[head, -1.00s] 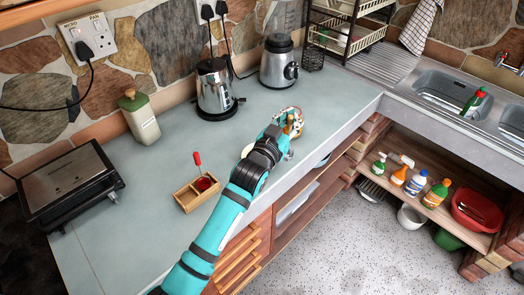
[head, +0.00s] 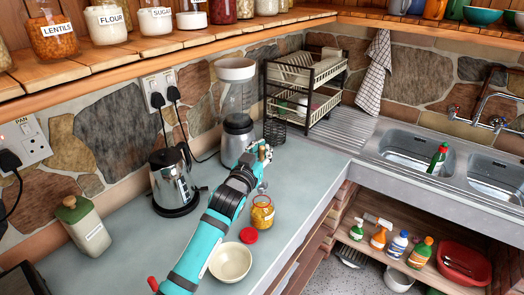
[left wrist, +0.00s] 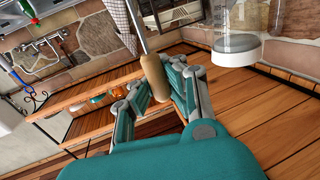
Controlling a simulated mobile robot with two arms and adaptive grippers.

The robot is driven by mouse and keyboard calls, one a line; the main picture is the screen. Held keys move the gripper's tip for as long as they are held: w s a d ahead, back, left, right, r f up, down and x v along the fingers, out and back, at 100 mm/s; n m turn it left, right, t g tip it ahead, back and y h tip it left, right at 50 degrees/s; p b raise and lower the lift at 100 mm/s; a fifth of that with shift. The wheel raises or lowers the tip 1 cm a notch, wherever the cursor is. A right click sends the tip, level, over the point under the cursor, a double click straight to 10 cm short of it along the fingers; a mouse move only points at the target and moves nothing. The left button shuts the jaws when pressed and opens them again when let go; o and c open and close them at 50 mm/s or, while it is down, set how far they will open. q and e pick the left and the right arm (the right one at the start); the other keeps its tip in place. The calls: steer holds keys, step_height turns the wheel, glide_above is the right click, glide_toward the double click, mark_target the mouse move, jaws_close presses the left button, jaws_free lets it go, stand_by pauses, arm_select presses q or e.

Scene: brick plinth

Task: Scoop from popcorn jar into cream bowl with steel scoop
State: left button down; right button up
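The popcorn jar (head: 262,214), glass with yellow contents, stands open on the counter. Its red lid (head: 249,236) lies beside it. The cream bowl (head: 230,263) is nearer, its inside visibly plain and pale. My left gripper (head: 262,152) shows above and beyond the jar in the head view. In the left wrist view, its fingers are closed about the tan handle of the steel scoop (left wrist: 154,76), whose metal shaft runs up out of frame. The scoop's head cannot be made out clearly near the jar mouth. My right gripper is not in view.
A blender (head: 238,135) and a steel kettle (head: 173,182) stand behind my arm. A dish rack (head: 305,85) and sinks (head: 410,148) lie beyond. The counter right of the jar is clear.

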mark_target(262, 184)
arm_select(q)
steer(key=f+b, duration=0.1)
steer(key=f, duration=0.2)
steer(key=f+b, duration=0.1)
steer(key=shift+w+f+b, duration=0.25)
steer(key=shift+b, duration=0.05)
steer(key=shift+f+b, duration=0.5)
steer(key=shift+f, duration=0.25)
step_height(262, 184, down, 3)
steer(key=shift+b, duration=1)
step_height(262, 184, down, 2)
steer(key=shift+f+b, duration=0.1)
steer(key=shift+b, duration=0.6)
steer(key=shift+f+b, duration=0.45)
steer(key=shift+f, duration=0.15)
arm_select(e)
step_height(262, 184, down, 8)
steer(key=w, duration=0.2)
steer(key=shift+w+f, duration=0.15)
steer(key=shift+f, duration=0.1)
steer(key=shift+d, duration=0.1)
